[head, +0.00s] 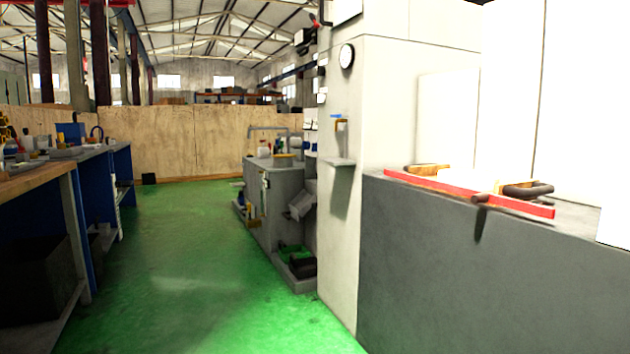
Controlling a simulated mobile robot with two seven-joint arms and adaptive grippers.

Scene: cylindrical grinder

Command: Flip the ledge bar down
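A long red bar (440,186), which looks like the ledge bar, runs along the top edge of the grey machine front (470,275) at the right of the head view. A dark bracket (481,202) sits at the bar's middle and casts a shadow below it. A dark curved handle-like piece (528,190) lies just behind the bar's right end. A wooden-looking item (428,169) is behind its left end. Neither of my grippers is in view.
A white machine cabinet (385,110) with a small shelf (339,162) stands beside the grey front. A grey unit (270,205) is farther back. A workbench (45,180) lines the left. The green floor (190,270) between is clear.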

